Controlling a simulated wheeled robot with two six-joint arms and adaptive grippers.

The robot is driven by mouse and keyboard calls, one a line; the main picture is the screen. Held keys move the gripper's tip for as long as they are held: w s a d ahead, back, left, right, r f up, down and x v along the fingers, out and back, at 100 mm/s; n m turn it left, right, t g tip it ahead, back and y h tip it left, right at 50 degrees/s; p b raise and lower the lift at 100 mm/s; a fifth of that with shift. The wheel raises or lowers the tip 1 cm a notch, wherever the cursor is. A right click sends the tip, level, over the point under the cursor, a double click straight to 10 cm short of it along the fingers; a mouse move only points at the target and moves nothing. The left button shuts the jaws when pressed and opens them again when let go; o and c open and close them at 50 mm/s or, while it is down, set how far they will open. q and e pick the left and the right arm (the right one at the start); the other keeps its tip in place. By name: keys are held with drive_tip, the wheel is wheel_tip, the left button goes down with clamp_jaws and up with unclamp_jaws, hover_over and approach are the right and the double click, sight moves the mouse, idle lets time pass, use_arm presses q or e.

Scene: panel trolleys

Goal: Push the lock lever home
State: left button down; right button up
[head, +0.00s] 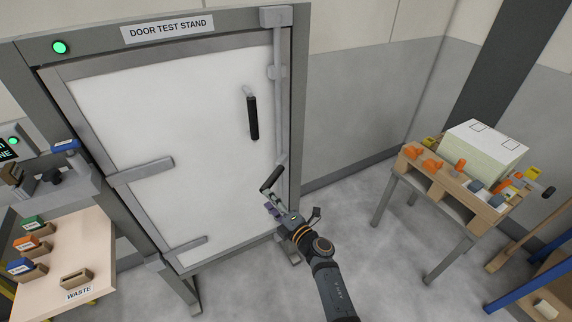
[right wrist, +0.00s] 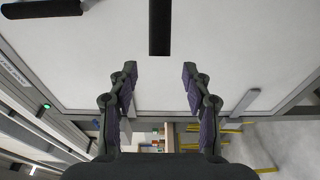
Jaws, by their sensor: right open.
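The lock lever (head: 271,179) is a short black grip near the foot of the grey upright bar on the door's right edge. It slants down to the left from the bar. My right gripper (head: 271,207) is open and empty just below the lever. In the right wrist view, the lever's black grip (right wrist: 160,28) stands ahead, in line with the gap between the open fingers (right wrist: 160,78), beyond the fingertips. I see no contact. My left gripper is out of view.
The white door (head: 150,120) has a black upright handle (head: 252,117) above the lever. A table with colored blocks (head: 90,245) stands at left. A cluttered wooden bench (head: 450,186) stands at right. Floor between stand and bench is clear.

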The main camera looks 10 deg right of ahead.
drive_tip(key=shift+s+d, duration=0.15)
drive_tip(key=p+v, duration=0.1)
drive_tip(key=v, duration=0.3)
idle(0.4)
